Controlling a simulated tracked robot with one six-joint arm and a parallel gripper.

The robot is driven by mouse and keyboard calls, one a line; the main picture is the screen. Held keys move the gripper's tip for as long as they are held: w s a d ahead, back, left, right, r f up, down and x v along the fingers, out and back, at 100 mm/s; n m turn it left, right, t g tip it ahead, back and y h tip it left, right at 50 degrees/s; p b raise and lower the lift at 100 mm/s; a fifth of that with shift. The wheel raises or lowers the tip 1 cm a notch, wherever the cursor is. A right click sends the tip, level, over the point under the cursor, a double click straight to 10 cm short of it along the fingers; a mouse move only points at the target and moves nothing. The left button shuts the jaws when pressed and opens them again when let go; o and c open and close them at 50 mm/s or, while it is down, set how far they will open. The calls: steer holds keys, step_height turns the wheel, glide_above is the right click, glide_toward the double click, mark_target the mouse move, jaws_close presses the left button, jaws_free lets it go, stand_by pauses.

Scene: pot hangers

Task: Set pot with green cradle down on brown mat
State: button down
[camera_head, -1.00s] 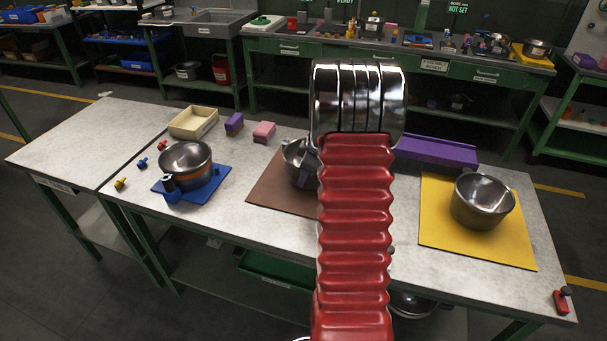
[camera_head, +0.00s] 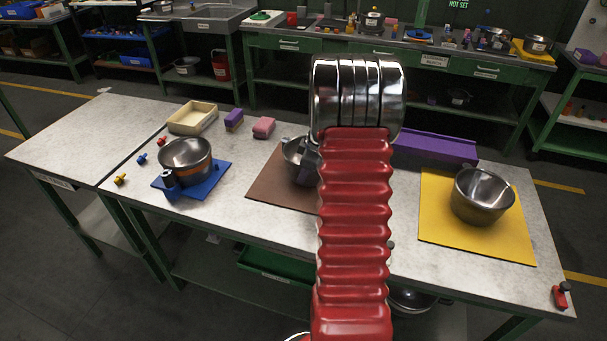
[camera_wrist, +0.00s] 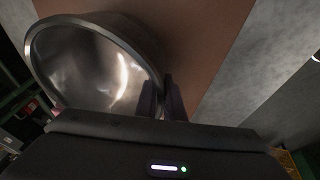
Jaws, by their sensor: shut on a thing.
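A steel pot (camera_head: 292,150) is at the brown mat (camera_head: 268,187), partly hidden behind my red arm. In the wrist view the pot (camera_wrist: 95,65) fills the left side, tilted in that picture, with the brown mat (camera_wrist: 195,35) behind it. My gripper (camera_wrist: 163,100) is shut at the pot's right side, by its rim. In the head view my gripper (camera_head: 309,165) shows only in part beside the arm. No green cradle shows; the pot's underside is hidden. I cannot tell whether the pot touches the mat.
A second pot (camera_head: 186,158) in a blue cradle stands on a blue mat (camera_head: 215,180) at left. A third pot (camera_head: 482,196) stands on a yellow mat (camera_head: 445,238) at right. A purple tray (camera_head: 435,148), a cream tray (camera_head: 192,118) and small blocks (camera_head: 264,127) lie at the back.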

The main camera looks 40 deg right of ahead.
steer(key=shift+f, duration=0.1)
steer(key=c, duration=1.8)
jaws_free()
steer(key=shift+f, duration=0.1)
steer(key=v, duration=1.3)
steer(key=shift+r, duration=0.35)
steer(key=shift+s+r, duration=0.1)
step_height(320, 180, up, 10)
